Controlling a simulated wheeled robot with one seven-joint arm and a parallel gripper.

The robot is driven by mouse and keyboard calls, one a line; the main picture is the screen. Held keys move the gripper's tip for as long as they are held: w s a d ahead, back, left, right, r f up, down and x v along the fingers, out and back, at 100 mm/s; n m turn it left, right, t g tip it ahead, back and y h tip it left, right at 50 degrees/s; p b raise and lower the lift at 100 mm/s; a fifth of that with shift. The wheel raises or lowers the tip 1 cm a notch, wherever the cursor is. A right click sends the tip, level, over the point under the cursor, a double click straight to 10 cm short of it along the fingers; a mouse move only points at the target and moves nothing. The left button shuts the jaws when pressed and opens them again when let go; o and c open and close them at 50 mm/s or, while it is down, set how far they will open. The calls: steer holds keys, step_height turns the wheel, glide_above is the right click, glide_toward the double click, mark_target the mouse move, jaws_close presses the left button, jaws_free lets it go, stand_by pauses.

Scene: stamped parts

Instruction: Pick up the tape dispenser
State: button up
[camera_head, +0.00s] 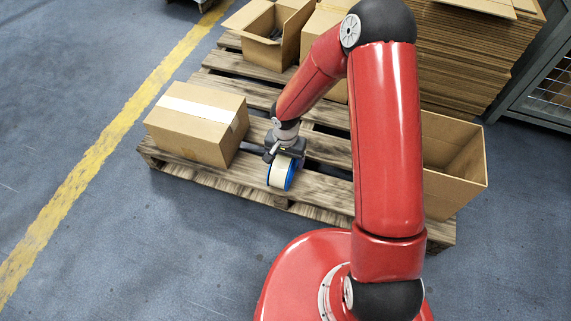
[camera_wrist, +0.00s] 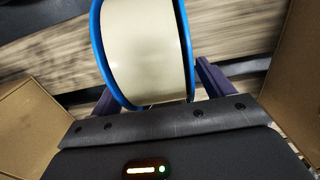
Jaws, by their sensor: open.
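The tape dispenser (camera_head: 281,172) is a cream roll with blue rims, resting on the wooden pallet near its front edge. In the wrist view the cream and blue roll (camera_wrist: 146,50) fills the upper middle. My gripper (camera_head: 284,152) is right at the roll, above and behind it in the head view. In the wrist view the two dark fingers of my gripper (camera_wrist: 155,90) show on either side of the roll, with a gap visible at the right. The jaws are open. The fingertips are partly hidden by the roll.
A closed cardboard box (camera_head: 190,130) with white tape stands left of the roll on the pallet (camera_head: 240,180). An open box (camera_head: 455,160) stands at the right. Another open box (camera_head: 270,45) and stacked flat cardboard (camera_head: 465,60) are behind. Floor left of the pallet is clear.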

steer(key=c, duration=1.3)
steer(key=shift+r, duration=0.15)
